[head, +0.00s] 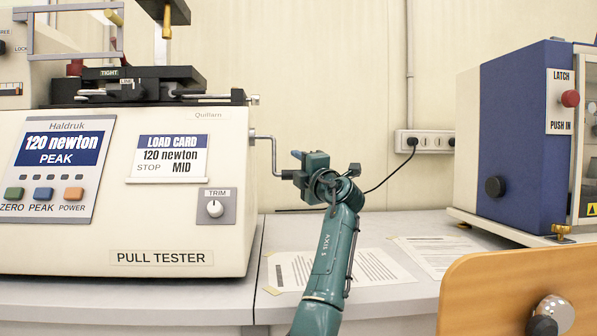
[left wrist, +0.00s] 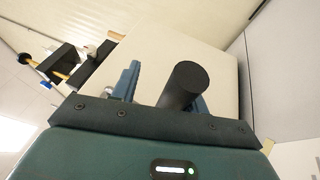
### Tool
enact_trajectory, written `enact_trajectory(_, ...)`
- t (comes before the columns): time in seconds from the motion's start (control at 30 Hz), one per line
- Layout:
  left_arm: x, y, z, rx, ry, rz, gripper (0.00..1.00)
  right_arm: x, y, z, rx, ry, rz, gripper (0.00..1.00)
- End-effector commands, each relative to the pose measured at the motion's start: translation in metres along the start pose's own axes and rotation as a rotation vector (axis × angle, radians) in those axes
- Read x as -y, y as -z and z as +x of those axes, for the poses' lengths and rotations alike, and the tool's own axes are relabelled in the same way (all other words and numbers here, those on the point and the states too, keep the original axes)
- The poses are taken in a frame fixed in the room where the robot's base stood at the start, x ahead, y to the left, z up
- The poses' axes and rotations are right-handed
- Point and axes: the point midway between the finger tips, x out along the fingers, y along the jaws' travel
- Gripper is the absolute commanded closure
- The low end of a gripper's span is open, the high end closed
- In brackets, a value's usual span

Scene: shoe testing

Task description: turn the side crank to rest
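The side crank (head: 274,155) is a bent silver rod on the right wall of the cream pull tester (head: 160,240). Its arm hangs down and ends in a black handle (head: 288,174). My left gripper (head: 294,165) is at this handle, coming from the right. In the left wrist view the round black handle (left wrist: 188,78) stands between the blue fingers, nearer the right one. A gap shows between the handle and the left finger (left wrist: 127,80), so the gripper looks open around it. The right finger is partly hidden behind the handle. My right gripper is not in view.
The load card (head: 170,155) reads 120 newton, stop MID. Printed sheets (head: 340,269) lie flat on the bench. A cable runs behind my gripper to a wall socket (head: 425,141). A blue machine (head: 515,140) stands at right, and a wooden panel (head: 490,290) is at front right.

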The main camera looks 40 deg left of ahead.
Motion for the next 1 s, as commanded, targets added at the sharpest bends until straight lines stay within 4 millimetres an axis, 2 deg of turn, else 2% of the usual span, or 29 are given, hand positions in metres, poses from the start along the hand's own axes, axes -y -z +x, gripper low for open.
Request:
enact_trajectory(0.3, 0.004, -0.001, -0.001, 0.0, 0.007, 0.002, 0.56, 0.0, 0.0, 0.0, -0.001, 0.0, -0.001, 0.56)
enact_trajectory(0.43, 0.005, -0.001, -0.01, 0.001, 0.008, 0.001, 0.56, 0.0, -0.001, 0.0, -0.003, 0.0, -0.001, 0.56)
enact_trajectory(0.57, 0.005, -0.001, -0.034, 0.003, 0.008, 0.0, 0.56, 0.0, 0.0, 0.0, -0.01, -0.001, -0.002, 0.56)
enact_trajectory(0.8, 0.004, -0.001, -0.088, 0.002, 0.008, -0.001, 0.56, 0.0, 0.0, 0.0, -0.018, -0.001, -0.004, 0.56)
enact_trajectory(1.0, 0.003, -0.001, -0.12, 0.002, 0.006, 0.002, 0.56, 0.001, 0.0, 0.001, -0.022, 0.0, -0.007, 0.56)
